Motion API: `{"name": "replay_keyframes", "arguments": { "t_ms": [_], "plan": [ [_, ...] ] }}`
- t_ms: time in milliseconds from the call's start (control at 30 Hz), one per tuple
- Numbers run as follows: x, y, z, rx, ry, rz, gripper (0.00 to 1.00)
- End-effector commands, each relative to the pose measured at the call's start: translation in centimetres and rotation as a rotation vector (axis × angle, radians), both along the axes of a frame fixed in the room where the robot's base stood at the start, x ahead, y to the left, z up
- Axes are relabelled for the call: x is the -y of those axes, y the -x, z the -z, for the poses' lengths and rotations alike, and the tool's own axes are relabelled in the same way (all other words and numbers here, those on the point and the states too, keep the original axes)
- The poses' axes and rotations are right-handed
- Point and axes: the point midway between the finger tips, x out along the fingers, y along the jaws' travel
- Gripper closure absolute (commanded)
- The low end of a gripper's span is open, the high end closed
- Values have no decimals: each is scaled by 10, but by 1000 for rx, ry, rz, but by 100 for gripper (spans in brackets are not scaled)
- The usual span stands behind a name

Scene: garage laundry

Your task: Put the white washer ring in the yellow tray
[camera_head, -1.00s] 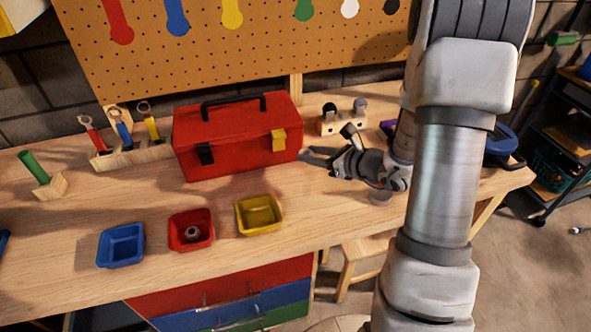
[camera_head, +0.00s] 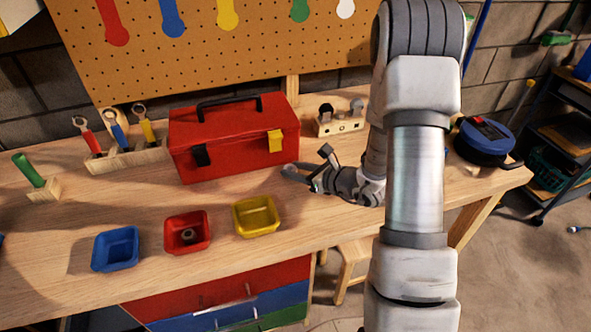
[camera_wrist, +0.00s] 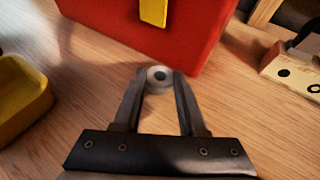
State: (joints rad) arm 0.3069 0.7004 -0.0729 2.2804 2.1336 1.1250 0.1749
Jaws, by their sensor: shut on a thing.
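The white washer ring (camera_wrist: 159,77) is between the fingertips of my gripper (camera_wrist: 160,88) in the wrist view. My gripper is shut on it, close in front of the red toolbox. In the head view my gripper (camera_head: 287,172) is low over the bench, and the ring shows only as a small pale spot at its tips. The yellow tray (camera_head: 256,229) is to the left of and nearer than my gripper. It looks empty. Its edge also shows at the left of the wrist view (camera_wrist: 38,112).
The red toolbox (camera_head: 235,147) stands just behind my gripper. A red tray (camera_head: 172,245) with a grey ring-like piece in it and a blue tray (camera_head: 115,250) sit left of the yellow tray. A wooden holder (camera_head: 340,124) stands behind. Bare bench lies between my gripper and the yellow tray.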

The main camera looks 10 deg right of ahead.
Motion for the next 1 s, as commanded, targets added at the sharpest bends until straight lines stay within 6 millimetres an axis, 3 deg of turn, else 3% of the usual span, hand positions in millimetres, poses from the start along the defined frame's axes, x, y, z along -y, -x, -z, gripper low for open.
{"name": "replay_keyframes", "arguments": {
  "t_ms": [67, 100, 267, 667, 1000],
  "plan": [
    [0, 0, 4, 0, 0, 0, 100],
    [0, 0, 4, 0, 0, 0, 57],
    [0, 0, 3, -1, -1, 0, 29],
    [0, 0, -3, -1, -1, 0, 29],
    [36, 52, -28, 2, 1, 6, 29]
  ]
}}
